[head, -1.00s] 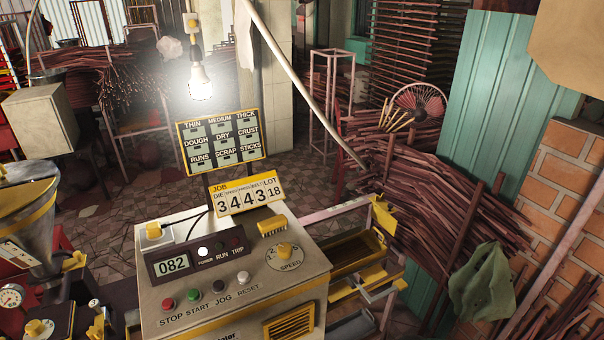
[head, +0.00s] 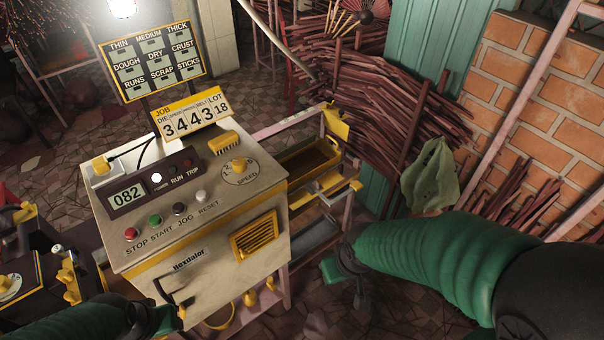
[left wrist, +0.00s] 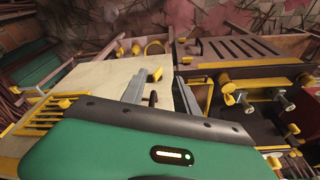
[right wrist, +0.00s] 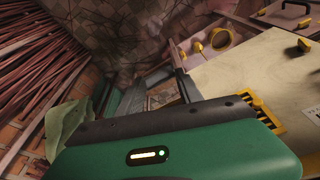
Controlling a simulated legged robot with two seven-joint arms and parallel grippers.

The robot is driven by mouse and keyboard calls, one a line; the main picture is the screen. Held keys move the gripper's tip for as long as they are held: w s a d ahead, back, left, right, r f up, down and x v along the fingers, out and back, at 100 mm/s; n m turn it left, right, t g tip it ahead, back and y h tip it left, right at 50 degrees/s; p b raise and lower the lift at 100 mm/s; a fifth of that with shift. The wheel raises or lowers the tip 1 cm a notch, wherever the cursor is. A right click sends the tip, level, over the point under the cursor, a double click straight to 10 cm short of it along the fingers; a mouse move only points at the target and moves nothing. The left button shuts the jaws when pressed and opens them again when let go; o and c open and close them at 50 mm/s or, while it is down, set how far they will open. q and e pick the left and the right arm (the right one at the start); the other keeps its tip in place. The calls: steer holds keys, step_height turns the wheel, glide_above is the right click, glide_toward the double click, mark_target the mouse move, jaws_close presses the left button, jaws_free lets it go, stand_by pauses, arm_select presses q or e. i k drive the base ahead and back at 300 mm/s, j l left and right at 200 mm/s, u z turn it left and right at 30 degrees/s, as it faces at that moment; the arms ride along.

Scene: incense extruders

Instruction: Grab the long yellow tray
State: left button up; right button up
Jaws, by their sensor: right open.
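The long yellow tray (head: 309,163) lies in the rack to the right of the control cabinet, a shallow box with a yellow rim and dark inside. My right gripper (head: 343,262) is open and empty, below and to the right of the tray, apart from it. Its spread fingers show in the right wrist view (right wrist: 157,92). My left gripper (head: 160,308) is low in front of the cabinet, well away from the tray. In the left wrist view its fingers (left wrist: 158,93) stand apart, with a dark handle between or behind them; I cannot tell if they touch it.
The control cabinet (head: 205,240) stands between my left arm and the tray. A smaller yellow-handled part (head: 325,185) of the rack sits just below the tray. Stick bundles (head: 385,110), a green cloth (head: 430,182) and a brick wall (head: 540,110) are to the right.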

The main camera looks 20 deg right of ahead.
mark_target(303, 165)
steer(key=k+u, duration=0.35)
steer(key=k+j+u, duration=0.15)
steer(key=k+u, duration=0.2)
steer(key=i+l+u, duration=0.2)
steer(key=l+u, duration=0.15)
steer(key=l, duration=0.35)
steer(key=i+l+u, duration=0.1)
steer(key=l+u, duration=0.25)
steer(key=l, duration=0.35)
steer(key=l+u, duration=0.3)
steer(key=l, duration=1.8)
